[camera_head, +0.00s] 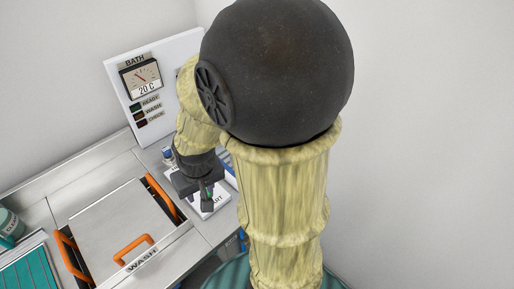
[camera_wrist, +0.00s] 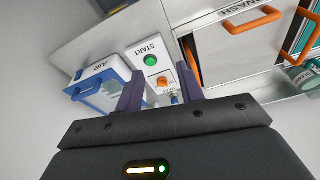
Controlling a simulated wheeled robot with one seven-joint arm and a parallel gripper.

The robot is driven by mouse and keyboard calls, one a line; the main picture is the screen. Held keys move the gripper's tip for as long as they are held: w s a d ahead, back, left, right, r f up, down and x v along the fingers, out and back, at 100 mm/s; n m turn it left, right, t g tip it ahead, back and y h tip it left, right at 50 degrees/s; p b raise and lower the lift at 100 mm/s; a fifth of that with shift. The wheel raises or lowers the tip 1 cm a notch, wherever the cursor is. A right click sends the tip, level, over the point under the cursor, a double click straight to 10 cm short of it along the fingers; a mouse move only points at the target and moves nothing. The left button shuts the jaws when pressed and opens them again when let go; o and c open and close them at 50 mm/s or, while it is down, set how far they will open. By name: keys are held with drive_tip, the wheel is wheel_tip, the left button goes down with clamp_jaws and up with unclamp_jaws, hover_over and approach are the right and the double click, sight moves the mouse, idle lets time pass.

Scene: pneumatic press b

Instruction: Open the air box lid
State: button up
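The air box (camera_wrist: 100,82) is in the wrist view at left. It has a white top marked AIR, blue edges and a see-through part, and its lid looks down. My gripper (camera_wrist: 160,84) is open and empty, its two dark fingers apart. The left finger overlaps the right side of the box in the picture; I cannot tell whether they touch. In the head view my gripper (camera_head: 207,196) hangs over the START panel, and my arm hides most of the air box.
The START panel (camera_wrist: 147,58) with a green button and an orange knob is beside the air box. A WASH lid (camera_head: 115,225) with orange handles lies to the left in the head view. A BATH gauge board (camera_head: 150,85) stands at the back. A teal rack (camera_head: 25,272) is at far left.

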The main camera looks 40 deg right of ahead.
drive_tip(key=w+d+r+m+p, duration=0.1)
drive_tip(key=w+d+m+p, duration=0.1)
drive_tip(key=d+m, duration=0.3)
drive_tip(key=w+d+r+m+p, duration=0.2)
drive_tip(key=d+m, duration=0.3)
drive_tip(key=d, duration=0.8)
drive_tip(key=w+d+r+m+p, duration=0.2)
drive_tip(key=d+m, duration=0.4)
drive_tip(key=d, duration=0.3)
drive_tip(key=shift+w+d, duration=0.15)
drive_tip(key=shift+w, duration=0.55)
drive_tip(key=shift+f, duration=0.15)
drive_tip(key=p+x, duration=0.1)
drive_tip(key=x, duration=0.7)
drive_tip(key=p+x, duration=0.2)
drive_tip(key=x, duration=0.7)
drive_tip(key=shift+s+f, duration=0.2)
clamp_jaws()
